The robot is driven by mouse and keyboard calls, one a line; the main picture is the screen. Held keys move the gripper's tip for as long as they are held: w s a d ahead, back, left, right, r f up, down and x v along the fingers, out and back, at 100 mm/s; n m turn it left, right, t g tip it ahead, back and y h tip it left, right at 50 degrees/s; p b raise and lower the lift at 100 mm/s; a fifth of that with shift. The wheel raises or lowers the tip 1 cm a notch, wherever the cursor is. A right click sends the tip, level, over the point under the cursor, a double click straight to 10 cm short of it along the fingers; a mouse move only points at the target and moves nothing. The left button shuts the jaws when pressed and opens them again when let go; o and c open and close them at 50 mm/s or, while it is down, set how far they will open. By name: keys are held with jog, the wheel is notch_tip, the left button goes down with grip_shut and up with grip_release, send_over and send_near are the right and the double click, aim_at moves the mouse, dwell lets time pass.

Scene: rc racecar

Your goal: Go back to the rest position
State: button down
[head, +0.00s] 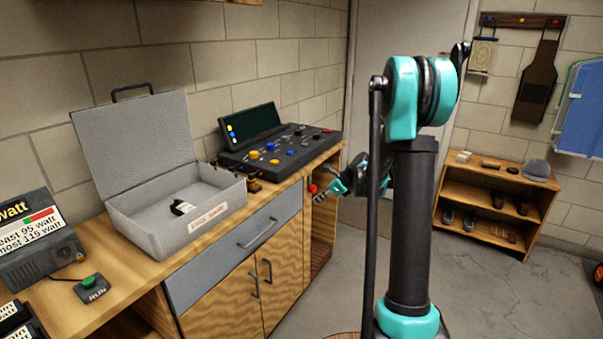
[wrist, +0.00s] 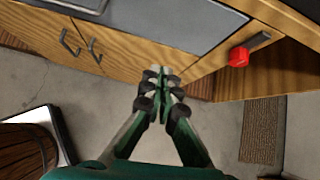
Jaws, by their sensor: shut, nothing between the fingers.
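My gripper (head: 322,196) is shut and empty, with its fingertips together in the wrist view (wrist: 161,80). In the head view it is held out to the left of my arm, in front of the right end of the workbench (head: 228,247). In the wrist view the fingers point toward the wooden cabinet front below the bench top. A red knob (wrist: 239,57) on the bench's right end shows up and to the right of the fingertips; it also shows in the head view (head: 312,189) close to the gripper. I cannot tell the exact gap between them.
An open grey case (head: 168,238) holding a small dark item and a control console (head: 283,150) stand on the bench. A wattage display (head: 38,240) and a green button (head: 94,283) are at the left. A low shelf (head: 489,235) stands at the right. Bare floor lies between.

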jog(key=s+d+n+h, duration=0.2)
jog(key=s+n, duration=0.6)
jog(key=s, duration=0.4)
jog(key=s+d+f+n+h, duration=0.1)
jog(key=s+d+n+h, duration=0.1)
jog(key=s+n, duration=0.6)
jog(key=s+d+f+n+g+h, duration=0.1)
jog(key=s+n, duration=0.7)
jog(key=s, duration=0.8)
jog(key=shift+s+d+f+h, duration=0.25)
jog(key=shift+s+d+h, duration=0.05)
jog(key=shift+d+h, duration=0.65)
